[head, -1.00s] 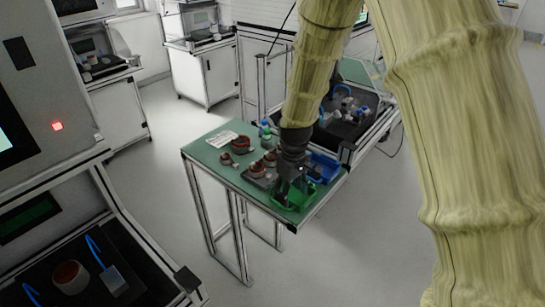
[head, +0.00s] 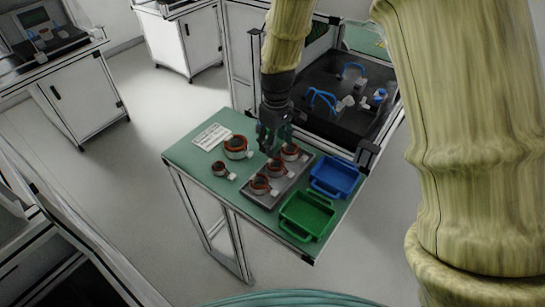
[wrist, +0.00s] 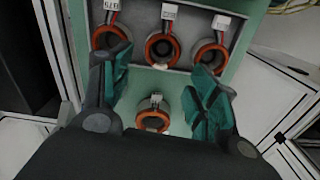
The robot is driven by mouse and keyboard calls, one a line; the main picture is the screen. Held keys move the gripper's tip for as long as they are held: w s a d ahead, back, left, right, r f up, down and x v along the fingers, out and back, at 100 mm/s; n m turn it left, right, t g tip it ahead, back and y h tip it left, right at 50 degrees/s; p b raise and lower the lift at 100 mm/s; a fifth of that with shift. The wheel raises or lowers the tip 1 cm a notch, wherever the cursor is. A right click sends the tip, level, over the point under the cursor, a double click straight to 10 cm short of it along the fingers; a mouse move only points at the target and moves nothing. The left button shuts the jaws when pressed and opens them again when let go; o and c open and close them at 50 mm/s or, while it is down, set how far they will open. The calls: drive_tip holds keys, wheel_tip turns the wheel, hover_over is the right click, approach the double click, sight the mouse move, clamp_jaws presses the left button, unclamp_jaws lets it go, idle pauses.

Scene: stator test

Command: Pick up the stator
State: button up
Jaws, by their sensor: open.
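Several stators, grey rings with reddish-brown windings and white tags, are on the green table. Three sit in a grey tray: front (head: 261,184), middle (head: 276,168) and back (head: 291,153). A larger stator (head: 236,148) and a small one (head: 220,168) stand left of the tray. My gripper (head: 268,145) is above the table near the tray's back end, open and empty. In the wrist view my gripper (wrist: 160,98) has its green-padded fingers spread either side of one stator outside the tray (wrist: 153,116), apart from it. The row of three (wrist: 162,49) lies beyond the fingertips.
The grey tray (head: 254,197) takes up the table's middle. A green bin (head: 307,216) and a blue bin (head: 335,177) stand at its right. A white label sheet (head: 212,136) lies at the back left. A black workstation (head: 340,110) with blue cables adjoins behind.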

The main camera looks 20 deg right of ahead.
drive_tip(key=p, duration=0.1)
hover_over(276, 165)
drive_tip(key=f, duration=0.5)
drive_tip(key=shift+s+a, duration=0.3)
drive_tip(key=shift+a, duration=0.1)
drive_tip(key=shift+s+f, duration=0.15)
drive_tip(key=shift+s, duration=0.5)
drive_tip(key=shift+s+f+p, duration=0.1)
drive_tip(key=shift+p, duration=0.3)
wheel_tip(276, 165, down, 3)
drive_tip(key=shift+r+p, duration=0.1)
drive_tip(key=shift+p, duration=0.65)
drive_tip(key=shift+s+f, duration=0.15)
drive_tip(key=shift+f, duration=0.4)
drive_tip(key=shift+w+f+p, duration=0.2)
drive_tip(key=shift+f+p, duration=0.1)
drive_tip(key=shift+f, duration=0.25)
drive_tip(key=shift+s+r, duration=0.1)
